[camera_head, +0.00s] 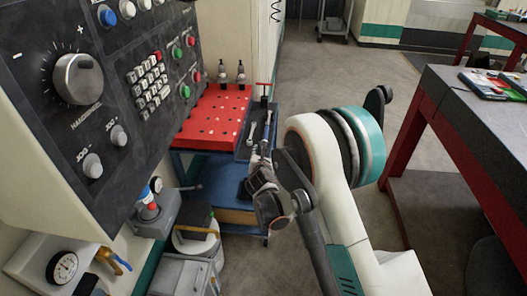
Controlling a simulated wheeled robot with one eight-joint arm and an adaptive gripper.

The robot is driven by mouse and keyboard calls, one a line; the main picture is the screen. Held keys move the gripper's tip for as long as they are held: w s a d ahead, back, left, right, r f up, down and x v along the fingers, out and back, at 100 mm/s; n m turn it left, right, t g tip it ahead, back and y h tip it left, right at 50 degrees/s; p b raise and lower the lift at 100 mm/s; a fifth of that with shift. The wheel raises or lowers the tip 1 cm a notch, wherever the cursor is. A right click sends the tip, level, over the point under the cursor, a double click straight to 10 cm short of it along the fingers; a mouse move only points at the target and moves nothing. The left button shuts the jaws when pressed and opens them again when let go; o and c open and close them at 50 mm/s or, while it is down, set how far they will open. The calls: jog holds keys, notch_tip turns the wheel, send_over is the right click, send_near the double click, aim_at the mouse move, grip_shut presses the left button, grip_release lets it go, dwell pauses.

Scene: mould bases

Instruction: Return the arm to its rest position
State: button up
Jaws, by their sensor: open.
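My arm, white with dark and teal bands at a large round joint, rises from the lower right to the middle of the view. My gripper (259,172) is the small dark and grey end left of that joint. It is in front of the blue cart and just below the dark tool tray. The gripper is open, and I see nothing held in it. Its fingertips are small and hard to make out.
A control panel (120,137) with a large knob and keys fills the left. A red perforated top (213,118) lies on the blue cart (197,165), beside the dark tray (244,146). A red-framed dark table (470,120) stands right. Grey floor (330,80) is open behind.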

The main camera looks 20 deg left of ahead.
jog(key=shift+v, duration=1.05)
